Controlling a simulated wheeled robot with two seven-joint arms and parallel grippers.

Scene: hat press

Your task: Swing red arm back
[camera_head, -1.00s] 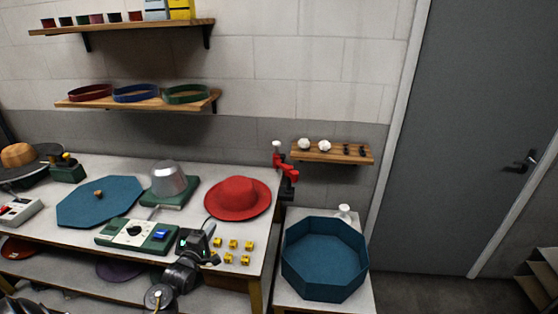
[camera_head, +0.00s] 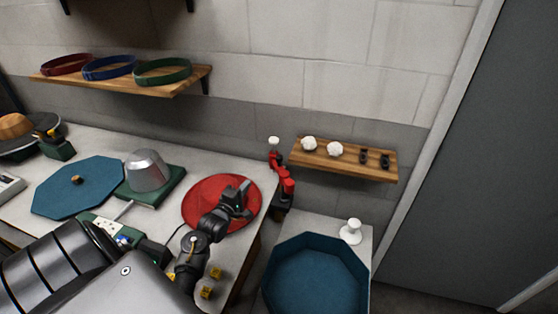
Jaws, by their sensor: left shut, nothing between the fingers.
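The red arm (camera_head: 285,186) is a jointed red piece with black parts and a white knob on top. It stands at the back right corner of the work table, between the red hat and the small wall shelf. My left gripper (camera_head: 245,190) is over the red hat (camera_head: 198,193), a short way left of the red arm and apart from it in the picture. Its fingers are shut with nothing between them. My left arm covers part of the hat and the front of the table. My right gripper is not in view.
A blue octagonal bin (camera_head: 300,248) stands on a lower white stand at the right, with a white knob-like object (camera_head: 351,231) beside it. The wooden wall shelf (camera_head: 345,163) holds small white and dark items. A metal hat form (camera_head: 147,171) stands left of the hat.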

